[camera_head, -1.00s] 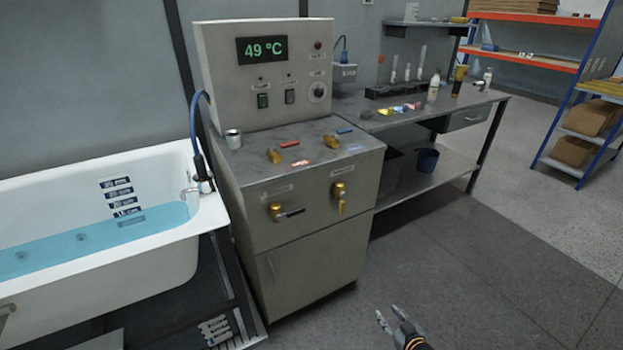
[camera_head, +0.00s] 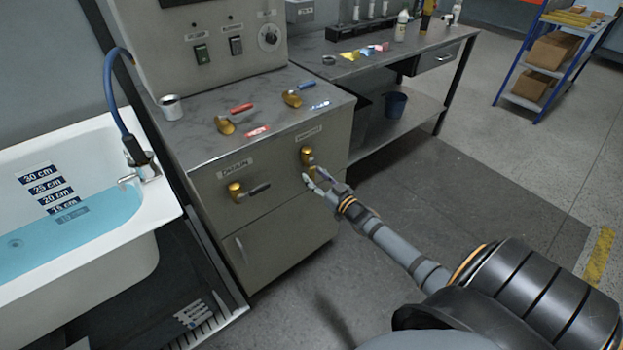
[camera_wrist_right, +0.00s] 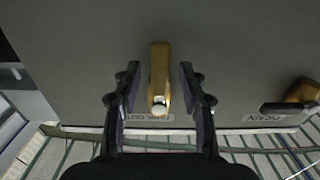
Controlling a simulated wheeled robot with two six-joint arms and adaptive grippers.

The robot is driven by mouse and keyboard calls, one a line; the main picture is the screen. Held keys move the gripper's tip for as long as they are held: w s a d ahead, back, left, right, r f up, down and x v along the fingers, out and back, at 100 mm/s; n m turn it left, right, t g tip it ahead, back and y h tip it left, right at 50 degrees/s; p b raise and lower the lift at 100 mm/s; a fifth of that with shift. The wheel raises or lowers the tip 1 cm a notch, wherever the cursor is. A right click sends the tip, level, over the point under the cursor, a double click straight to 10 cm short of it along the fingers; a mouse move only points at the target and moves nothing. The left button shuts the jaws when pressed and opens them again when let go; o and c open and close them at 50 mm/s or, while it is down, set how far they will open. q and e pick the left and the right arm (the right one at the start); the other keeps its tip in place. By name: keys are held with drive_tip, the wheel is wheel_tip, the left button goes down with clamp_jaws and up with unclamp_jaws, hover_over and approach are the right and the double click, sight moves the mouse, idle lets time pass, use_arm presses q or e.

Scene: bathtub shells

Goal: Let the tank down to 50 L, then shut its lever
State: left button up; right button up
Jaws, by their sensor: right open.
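The cabinet's front (camera_head: 258,212) bears two brass valves. The right valve (camera_head: 307,156) has its lever partly hidden by my right gripper (camera_head: 317,183) in the head view. In the right wrist view the brass lever (camera_wrist_right: 160,72) lies between the two fingers of my right gripper (camera_wrist_right: 157,95), which is open with a gap on both sides. A partly hidden label (camera_wrist_right: 158,117) there ends in "OUT". The left valve (camera_head: 235,189), labelled "DRAIN", has a black handle lying sideways to the right. No litre reading is visible. My left gripper is out of view.
A white bathtub (camera_head: 105,238) with blue water and centimetre marks stands at left, with a blue hose (camera_head: 110,92) at its end. Two more brass valves (camera_head: 226,125) (camera_head: 292,98) and a metal cup (camera_head: 171,107) are on the cabinet top.

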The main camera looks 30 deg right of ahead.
drive_tip(key=shift+w, duration=0.95)
drive_tip(key=shift+c, duration=0.6)
clamp_jaws()
